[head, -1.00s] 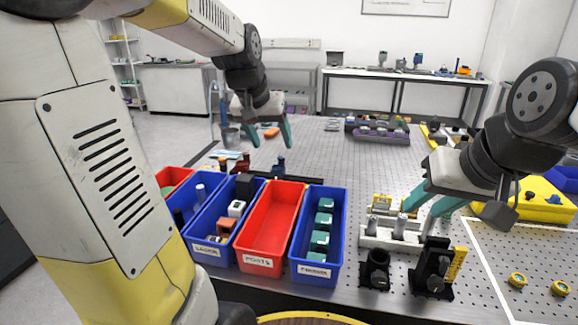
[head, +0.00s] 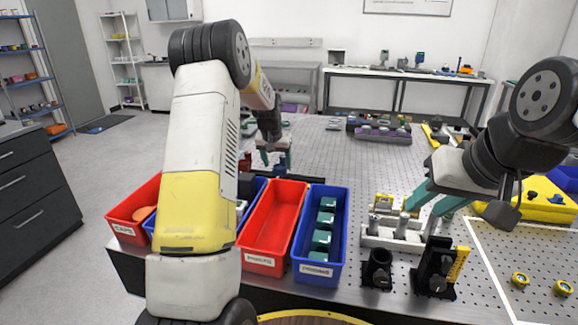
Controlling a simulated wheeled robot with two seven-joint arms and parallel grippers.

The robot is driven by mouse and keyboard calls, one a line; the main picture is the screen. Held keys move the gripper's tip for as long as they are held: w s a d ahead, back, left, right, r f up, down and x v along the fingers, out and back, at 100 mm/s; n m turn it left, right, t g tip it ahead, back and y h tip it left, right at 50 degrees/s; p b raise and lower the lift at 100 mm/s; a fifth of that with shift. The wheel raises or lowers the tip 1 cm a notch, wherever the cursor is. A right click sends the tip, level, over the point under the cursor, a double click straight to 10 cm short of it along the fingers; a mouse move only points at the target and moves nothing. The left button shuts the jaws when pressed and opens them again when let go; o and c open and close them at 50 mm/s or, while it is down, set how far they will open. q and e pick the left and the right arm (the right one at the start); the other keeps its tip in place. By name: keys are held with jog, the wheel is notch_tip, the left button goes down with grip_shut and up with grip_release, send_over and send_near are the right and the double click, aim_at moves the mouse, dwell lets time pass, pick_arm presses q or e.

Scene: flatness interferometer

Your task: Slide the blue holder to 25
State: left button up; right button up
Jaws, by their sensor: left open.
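The blue holder (head: 280,169) stands on the dark rail (head: 308,179) behind the bins. It is small and partly hidden by my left gripper. A dark red holder (head: 245,163) stands to its left, partly behind my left arm. My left gripper (head: 276,160) points down at the blue holder, open, its teal fingertips apart around or just in front of the holder's top; I cannot tell if they touch it. The scale marks and the left part of the rail are hidden by my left arm. My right gripper (head: 420,219) is open and empty above the white fixture.
Red bins (head: 244,248) and blue bins (head: 342,232) line the table's front edge. A white fixture with metal cylinders (head: 377,237) and black stands (head: 376,272) are to their right. A purple-grey block (head: 382,136) lies farther back.

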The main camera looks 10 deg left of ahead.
aim_at(279, 170)
pick_arm(q)
jog(key=shift+x, duration=1.75)
jog(key=shift+c, duration=0.3)
grip_shut()
